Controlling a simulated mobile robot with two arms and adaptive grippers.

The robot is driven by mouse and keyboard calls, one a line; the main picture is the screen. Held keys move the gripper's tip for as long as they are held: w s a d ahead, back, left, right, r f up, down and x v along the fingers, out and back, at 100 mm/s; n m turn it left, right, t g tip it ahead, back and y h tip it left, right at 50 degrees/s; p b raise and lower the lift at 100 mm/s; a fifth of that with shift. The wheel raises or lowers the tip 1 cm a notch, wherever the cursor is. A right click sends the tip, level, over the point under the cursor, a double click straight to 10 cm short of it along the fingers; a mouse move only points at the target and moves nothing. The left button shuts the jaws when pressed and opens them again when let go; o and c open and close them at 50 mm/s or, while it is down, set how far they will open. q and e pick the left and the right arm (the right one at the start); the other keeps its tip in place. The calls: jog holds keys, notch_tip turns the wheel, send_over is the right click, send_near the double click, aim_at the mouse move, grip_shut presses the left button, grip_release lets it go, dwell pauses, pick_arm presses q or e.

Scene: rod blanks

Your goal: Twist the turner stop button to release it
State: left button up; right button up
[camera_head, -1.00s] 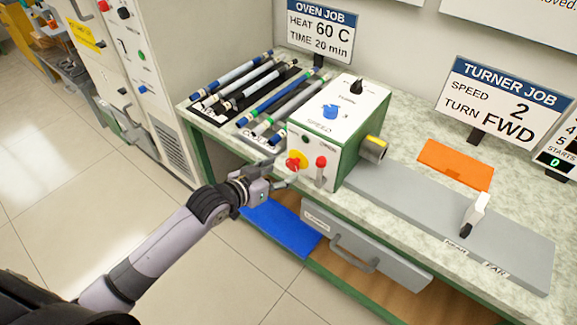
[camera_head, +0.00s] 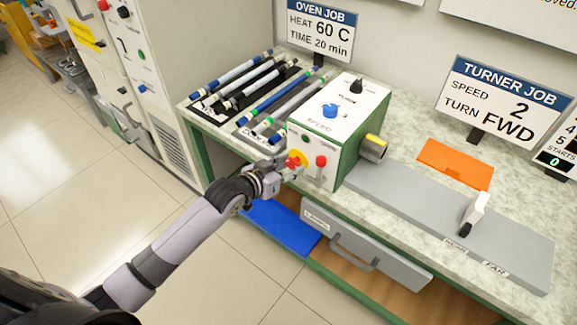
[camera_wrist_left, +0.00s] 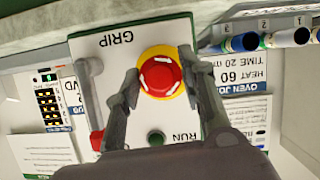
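The turner (camera_head: 352,122) is a white and green box on the bench, with a blue SPEED knob and a black TURN knob on top. Its stop button (camera_wrist_left: 160,76) is a red mushroom cap with white marks on a yellow ring; in the head view the red button (camera_head: 293,163) is partly covered by my gripper. My left gripper (camera_wrist_left: 158,92) is open, with one finger on each side of the button. I see a gap at the cap's sides; contact is not clear. My right gripper is not in view.
A red-topped lever (camera_head: 321,162) stands beside the button on the front face. Rods (camera_head: 262,100) lie behind to the left. A grey drawer (camera_head: 365,258) is below the bench top.

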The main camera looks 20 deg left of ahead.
pick_arm(q)
jog(key=c, duration=0.6)
jog(key=shift+r+p, duration=0.15)
jog(key=shift+p, duration=0.4)
jog(key=shift+c, duration=0.2)
jog(key=shift+m+y, duration=0.3)
jog(key=shift+m, duration=0.1)
jog(key=o, duration=1.2)
